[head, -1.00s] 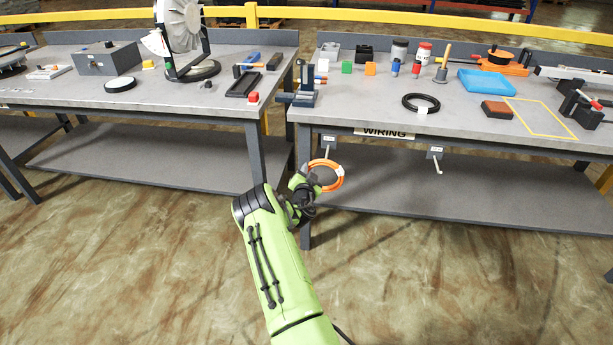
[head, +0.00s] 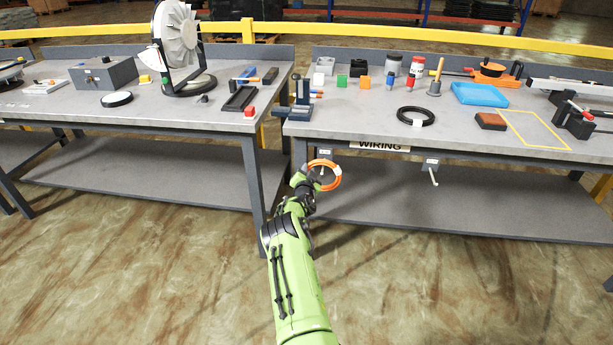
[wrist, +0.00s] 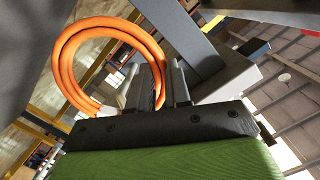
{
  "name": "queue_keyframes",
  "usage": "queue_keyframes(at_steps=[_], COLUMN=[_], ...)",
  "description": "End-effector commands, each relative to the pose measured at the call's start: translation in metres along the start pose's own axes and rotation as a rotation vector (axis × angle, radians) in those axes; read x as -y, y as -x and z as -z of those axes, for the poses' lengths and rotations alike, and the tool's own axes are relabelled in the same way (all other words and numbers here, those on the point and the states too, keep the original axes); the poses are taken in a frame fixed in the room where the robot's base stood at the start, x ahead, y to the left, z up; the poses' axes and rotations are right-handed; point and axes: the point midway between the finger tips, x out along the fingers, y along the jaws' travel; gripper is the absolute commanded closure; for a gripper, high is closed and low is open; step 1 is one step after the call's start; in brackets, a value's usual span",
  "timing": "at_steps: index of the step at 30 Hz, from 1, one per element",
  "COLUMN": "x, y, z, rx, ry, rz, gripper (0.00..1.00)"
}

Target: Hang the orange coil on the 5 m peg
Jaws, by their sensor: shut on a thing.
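The orange coil (head: 325,163) is a ring held at the end of my arm, in front of the right bench's left end. My gripper (head: 315,178) is shut on it. In the wrist view the coil (wrist: 66,75) stands to the left of the gripper fingers (wrist: 160,88), with its lower right part between them. Two pegs hang under the bench's front edge. The left peg's label plate (head: 324,152) shows just above the coil; its rod is mostly hidden by the coil and gripper. The right peg (head: 432,174) is bare. The label writing is too small to read.
The right bench (head: 460,135) carries a black coil (head: 415,116), a blue tray (head: 478,94) and a small vise-like tool (head: 302,100) near its left corner. A WIRING sign (head: 380,146) lies between the pegs. A lower shelf (head: 480,205) is empty. The left bench (head: 60,106) stands alongside.

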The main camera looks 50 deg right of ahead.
Motion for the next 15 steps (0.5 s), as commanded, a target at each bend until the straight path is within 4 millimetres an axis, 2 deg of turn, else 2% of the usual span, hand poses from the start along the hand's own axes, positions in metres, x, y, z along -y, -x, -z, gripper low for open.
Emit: queue_keyframes(at_steps=[4,9,15], x=[0.0,-0.008,-0.013], y=[-0.011,-0.015,-0.017], z=[0.003,-0.01,-0.017], rx=[-0.003,0.0,-0.002], ry=[0.0,0.002,0.001], rz=[0.004,0.003,0.003], gripper=[1.0,1.0,1.0])
